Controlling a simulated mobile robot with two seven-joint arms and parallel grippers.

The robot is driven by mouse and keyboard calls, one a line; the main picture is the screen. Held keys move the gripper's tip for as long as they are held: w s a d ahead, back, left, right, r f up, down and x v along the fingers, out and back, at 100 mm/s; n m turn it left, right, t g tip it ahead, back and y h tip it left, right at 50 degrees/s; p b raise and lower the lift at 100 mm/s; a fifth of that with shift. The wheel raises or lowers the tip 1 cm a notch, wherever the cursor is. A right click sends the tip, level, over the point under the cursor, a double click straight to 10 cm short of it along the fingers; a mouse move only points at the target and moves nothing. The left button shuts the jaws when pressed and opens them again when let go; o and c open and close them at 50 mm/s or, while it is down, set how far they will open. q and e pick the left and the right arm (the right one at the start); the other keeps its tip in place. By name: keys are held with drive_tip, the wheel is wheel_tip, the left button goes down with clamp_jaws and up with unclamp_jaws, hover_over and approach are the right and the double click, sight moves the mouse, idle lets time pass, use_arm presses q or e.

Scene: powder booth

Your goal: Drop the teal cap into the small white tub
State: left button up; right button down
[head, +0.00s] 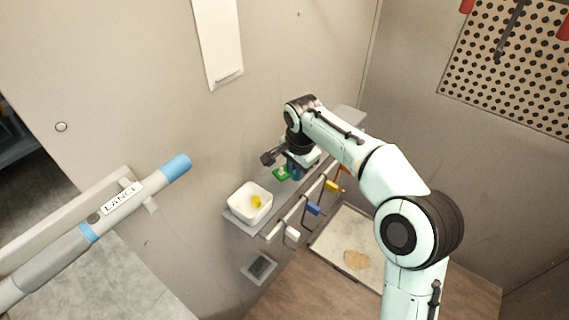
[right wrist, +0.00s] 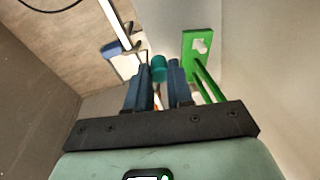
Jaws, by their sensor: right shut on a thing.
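The teal cap (right wrist: 158,68) shows between the blue fingertips of my right gripper (right wrist: 160,72) in the right wrist view. The gripper is shut on it. In the head view my right gripper (head: 295,171) points down over the grey shelf, and I cannot make out the cap there. The small white tub (head: 238,212) stands at the near left end of the shelf, with a yellow piece (head: 256,201) inside. The gripper is apart from the tub, to its right and further back. My left gripper is not in view.
A green part (head: 280,174) is close beside my right gripper; it also shows in the right wrist view (right wrist: 188,58). Hooks with blue (head: 313,209) and yellow (head: 332,187) pieces line the front of the grey shelf (head: 284,202). A lance (head: 120,205) is at left.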

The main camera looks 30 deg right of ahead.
use_arm(q)
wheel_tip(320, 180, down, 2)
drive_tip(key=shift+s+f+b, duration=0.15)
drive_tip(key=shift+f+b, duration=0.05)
drive_tip(key=shift+b, duration=0.8)
use_arm(e)
drive_tip(key=s+d, duration=0.1)
drive_tip(key=s, duration=1)
drive_tip(key=shift+s+d, duration=0.2)
